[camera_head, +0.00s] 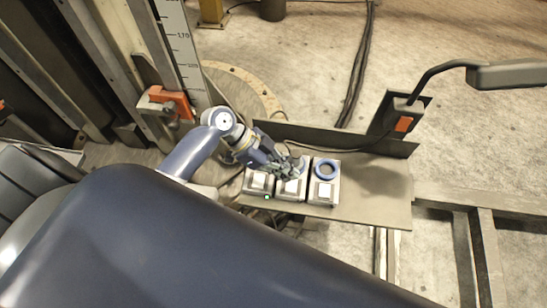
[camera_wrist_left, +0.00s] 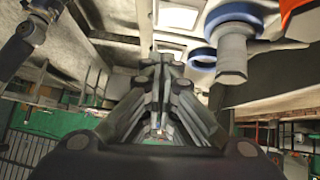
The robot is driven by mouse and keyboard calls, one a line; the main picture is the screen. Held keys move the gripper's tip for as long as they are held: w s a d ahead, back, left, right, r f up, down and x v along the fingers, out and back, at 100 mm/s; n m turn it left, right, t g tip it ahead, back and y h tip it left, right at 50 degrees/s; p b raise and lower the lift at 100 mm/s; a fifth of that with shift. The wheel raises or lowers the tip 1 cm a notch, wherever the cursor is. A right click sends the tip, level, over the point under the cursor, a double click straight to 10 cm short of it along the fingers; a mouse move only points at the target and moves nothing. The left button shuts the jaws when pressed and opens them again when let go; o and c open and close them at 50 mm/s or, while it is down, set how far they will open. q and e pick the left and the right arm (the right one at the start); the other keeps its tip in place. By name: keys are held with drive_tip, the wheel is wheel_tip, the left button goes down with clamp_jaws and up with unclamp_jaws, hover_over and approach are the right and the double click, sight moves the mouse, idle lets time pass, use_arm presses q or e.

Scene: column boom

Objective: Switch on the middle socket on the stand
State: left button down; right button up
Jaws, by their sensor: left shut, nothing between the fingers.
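Three grey sockets stand in a row on the stand (camera_head: 385,195): a left one (camera_head: 257,185), the middle socket (camera_head: 291,188) and a right one (camera_head: 324,190). Each has a pale switch-like square on its front part. My left gripper (camera_head: 297,173) is shut and empty, with its fingertips over or at the middle socket; I cannot tell whether they touch it. The gripper hides the back part of that socket. In the left wrist view the closed fingers (camera_wrist_left: 162,58) point toward the pale socket fronts. My right gripper is not in view.
A blue ring (camera_head: 326,168) sits on the right socket, close to my gripper. A small green light (camera_head: 267,197) shows at the left socket's front edge. A dark upright panel (camera_head: 340,137) runs behind the sockets. The stand's right part is bare.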

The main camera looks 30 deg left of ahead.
sight(288, 189)
use_arm(q)
drive_tip(key=f, duration=0.2)
drive_tip(key=d+f, duration=0.1)
drive_tip(key=shift+s+d+f, duration=0.1)
drive_tip(key=shift+f, duration=0.85)
drive_tip(key=shift+s, duration=0.1)
drive_tip(key=shift+s+f, duration=0.2)
drive_tip(key=shift+f, duration=0.4)
drive_tip(key=shift+r, duration=0.2)
drive_tip(key=shift+w, duration=0.1)
